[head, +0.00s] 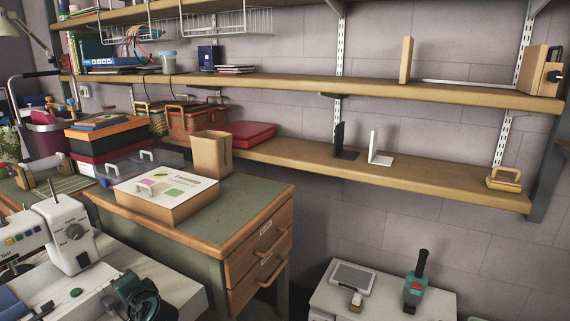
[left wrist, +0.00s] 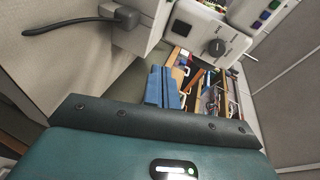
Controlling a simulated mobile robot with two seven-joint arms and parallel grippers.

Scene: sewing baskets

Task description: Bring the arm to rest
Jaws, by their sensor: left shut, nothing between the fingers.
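In the left wrist view my left gripper (left wrist: 163,88) shows as two blue fingers side by side beyond the dark bar of its teal body. The fingers are shut with nothing between them. Behind them is a wooden-edged tray or drawer (left wrist: 208,95) with several small coloured items, partly hidden. A white sewing machine (left wrist: 207,42) is beyond that; it also shows in the head view (head: 72,238). A dark green and black rounded shape (head: 142,298) is at the bottom left of the head view; I cannot tell whether it is part of my arm. My right gripper is not in view.
A green-topped wooden drawer desk (head: 236,205) stands in the middle with a flat box (head: 165,205) and a tan open box (head: 212,153) on it. A low white cabinet (head: 330,300) bears a green-black tool (head: 416,282). Shelves (head: 400,180) line the wall.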

